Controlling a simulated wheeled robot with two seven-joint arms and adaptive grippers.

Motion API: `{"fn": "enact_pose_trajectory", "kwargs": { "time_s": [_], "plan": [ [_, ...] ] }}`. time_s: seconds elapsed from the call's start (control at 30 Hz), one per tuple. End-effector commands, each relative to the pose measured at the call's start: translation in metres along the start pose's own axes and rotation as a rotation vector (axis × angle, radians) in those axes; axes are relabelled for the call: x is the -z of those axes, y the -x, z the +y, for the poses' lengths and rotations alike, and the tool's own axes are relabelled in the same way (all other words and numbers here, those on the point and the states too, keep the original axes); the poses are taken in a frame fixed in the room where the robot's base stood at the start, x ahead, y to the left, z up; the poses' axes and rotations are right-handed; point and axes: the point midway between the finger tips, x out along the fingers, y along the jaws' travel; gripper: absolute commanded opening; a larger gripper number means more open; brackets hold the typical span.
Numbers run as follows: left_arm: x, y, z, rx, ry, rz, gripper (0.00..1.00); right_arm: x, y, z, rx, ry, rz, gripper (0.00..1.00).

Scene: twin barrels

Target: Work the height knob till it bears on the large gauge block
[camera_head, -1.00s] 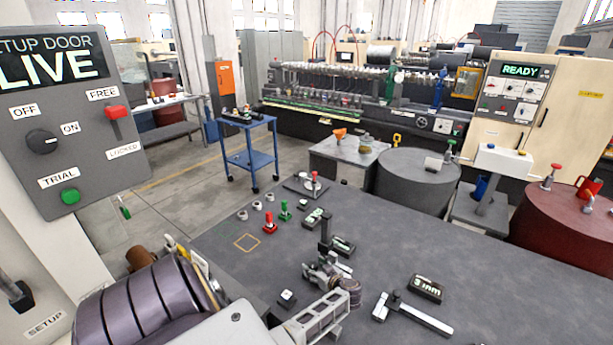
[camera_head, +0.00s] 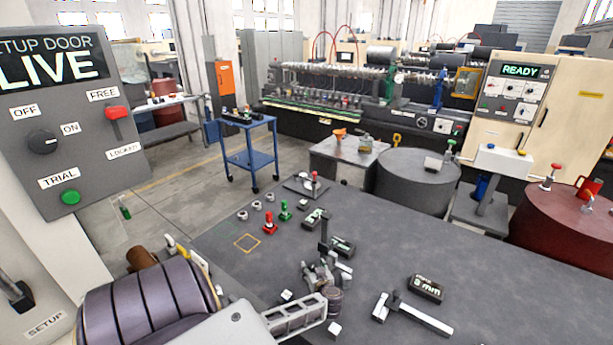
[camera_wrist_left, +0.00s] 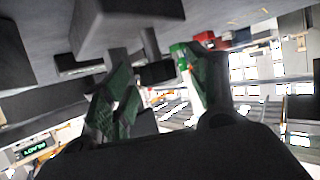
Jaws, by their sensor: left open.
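My left gripper (camera_head: 320,268) is at the dark upright post (camera_head: 324,232) on the dark table, its fingers close to the post's foot. In the left wrist view its two dark green fingers (camera_wrist_left: 162,88) are apart, with dark upright parts beyond them. I cannot make out the height knob, as the gripper and wrist cover that area. Small pale blocks lie near the gripper, one on its left (camera_head: 287,295) and one in front (camera_head: 334,328). I cannot tell which piece is the large gauge block. My right gripper is in neither view.
A "3 mm" display (camera_head: 426,288) and a T-shaped metal piece (camera_head: 412,314) lie right of the gripper. Red (camera_head: 270,223) and green (camera_head: 285,211) knobbed pieces stand farther back. A control panel (camera_head: 70,110) is at left. The table's right part is clear.

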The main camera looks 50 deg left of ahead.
Motion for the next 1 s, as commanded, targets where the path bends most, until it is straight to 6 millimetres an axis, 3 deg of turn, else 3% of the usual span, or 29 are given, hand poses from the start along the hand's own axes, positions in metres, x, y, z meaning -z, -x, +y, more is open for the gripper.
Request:
{"fn": "enact_pose_trajectory", "kwargs": {
  "time_s": [1.0],
  "plan": [
    [0.0015, -0.0013, -0.0052, -0.313, -0.13, 0.002, 0.58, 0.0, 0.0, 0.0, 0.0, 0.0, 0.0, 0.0]
  ]
}}
